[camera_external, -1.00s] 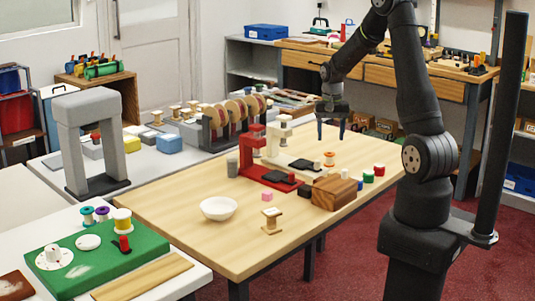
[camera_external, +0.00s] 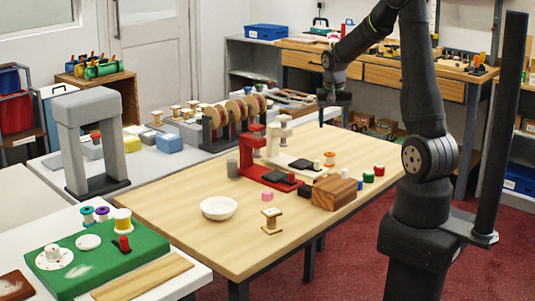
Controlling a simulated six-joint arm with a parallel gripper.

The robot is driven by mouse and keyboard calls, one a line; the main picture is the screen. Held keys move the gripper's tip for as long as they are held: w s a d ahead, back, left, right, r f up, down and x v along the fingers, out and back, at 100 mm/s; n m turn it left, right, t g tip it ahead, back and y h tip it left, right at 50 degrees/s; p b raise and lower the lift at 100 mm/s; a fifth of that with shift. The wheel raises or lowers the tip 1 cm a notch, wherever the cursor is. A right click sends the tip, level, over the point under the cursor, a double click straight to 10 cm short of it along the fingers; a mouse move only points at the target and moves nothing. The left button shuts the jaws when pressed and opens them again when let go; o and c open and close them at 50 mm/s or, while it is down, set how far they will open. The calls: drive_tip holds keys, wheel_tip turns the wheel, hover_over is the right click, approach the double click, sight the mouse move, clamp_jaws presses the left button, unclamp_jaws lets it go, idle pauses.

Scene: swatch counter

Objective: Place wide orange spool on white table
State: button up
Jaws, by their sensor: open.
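A small orange spool (camera_external: 329,158) with pale flanges stands at the back right of the wooden table, behind the brown wooden block. A wider yellow-orange spool (camera_external: 122,221) stands at the edge of the green board at front left. I cannot tell for sure which one the task means. A white table (camera_external: 196,278) at front left bears that green board, and another pale table (camera_external: 150,183) runs behind the wooden table. My gripper (camera_external: 335,113) is open and empty, fingers down, in the air above the far end of the wooden table, apart from both spools.
The wooden table (camera_external: 165,210) also holds a white bowl (camera_external: 219,208), a bare spool (camera_external: 272,221), a red stand (camera_external: 252,158), a brown block (camera_external: 334,192) and small coloured pieces. A tall grey arch (camera_external: 75,145) stands on the pale table. The wooden table's front left is clear.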

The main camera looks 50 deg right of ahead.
drive_tip(key=s+a+r+t+h, duration=0.2)
drive_tip(key=s+a+r, duration=0.1)
approach(330, 153)
drive_tip(key=x, duration=0.5)
drive_tip(key=shift+d+f, duration=0.15)
drive_tip(key=shift+d, duration=0.1)
drive_tip(key=shift+a+x, duration=0.2)
drive_tip(key=shift+x, duration=1.05)
drive_tip(key=shift+a+x, duration=0.15)
drive_tip(key=shift+x, duration=1.15)
drive_tip(key=c, duration=1.1)
